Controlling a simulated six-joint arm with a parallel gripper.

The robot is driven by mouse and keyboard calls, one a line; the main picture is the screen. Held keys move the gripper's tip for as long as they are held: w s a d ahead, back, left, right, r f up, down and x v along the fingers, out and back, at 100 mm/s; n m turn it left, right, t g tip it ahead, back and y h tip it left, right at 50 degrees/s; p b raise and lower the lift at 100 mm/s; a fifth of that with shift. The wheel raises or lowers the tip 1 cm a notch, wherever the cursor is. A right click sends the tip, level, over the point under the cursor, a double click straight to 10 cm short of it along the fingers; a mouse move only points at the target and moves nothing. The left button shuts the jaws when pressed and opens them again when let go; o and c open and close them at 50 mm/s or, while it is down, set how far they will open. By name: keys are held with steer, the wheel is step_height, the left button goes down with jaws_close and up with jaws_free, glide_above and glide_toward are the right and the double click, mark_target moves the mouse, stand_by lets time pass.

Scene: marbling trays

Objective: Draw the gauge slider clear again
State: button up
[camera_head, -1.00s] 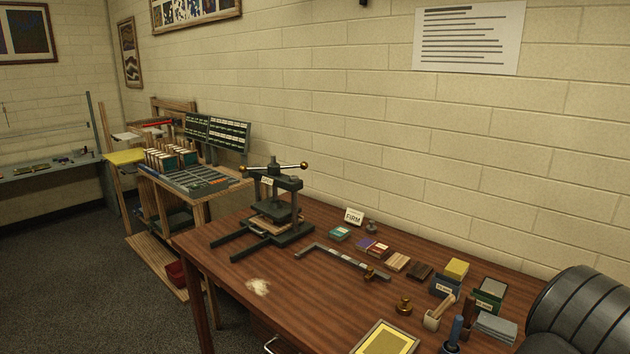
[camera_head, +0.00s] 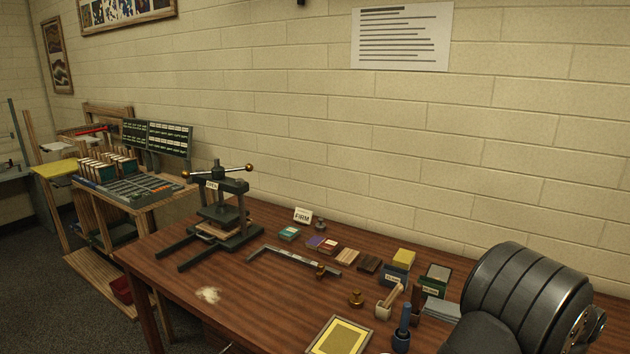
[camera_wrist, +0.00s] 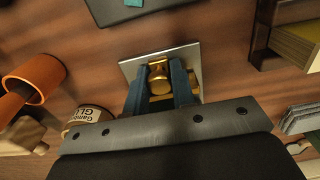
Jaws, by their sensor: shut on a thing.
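In the wrist view my gripper (camera_wrist: 160,86) has its blue fingers shut on a brass piece (camera_wrist: 159,70) with a rounded top. The piece is over a square silvery plate (camera_wrist: 188,55); I cannot tell whether they touch. In the head view a dark L-shaped bar (camera_head: 290,260) lies on the table in front of the press, with a brass knobbed piece (camera_head: 321,271) near its right end. I cannot tell whether this is the gauge slider. My fingers do not show in the head view.
The wooden table (camera_head: 265,305) holds a screw press (camera_head: 215,215), a FIRM card (camera_head: 303,215), small colored blocks, a brass knob (camera_head: 356,299) and a yellow-centered tray (camera_head: 340,336). The wrist view shows a glue pot (camera_wrist: 88,114) and an orange cylinder (camera_wrist: 32,82) close to my gripper's left.

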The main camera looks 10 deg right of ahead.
steer(key=o, duration=0.7)
steer(key=shift+o, duration=0.2)
steer(key=shift+r, duration=3.05)
steer(key=shift+f, duration=0.1)
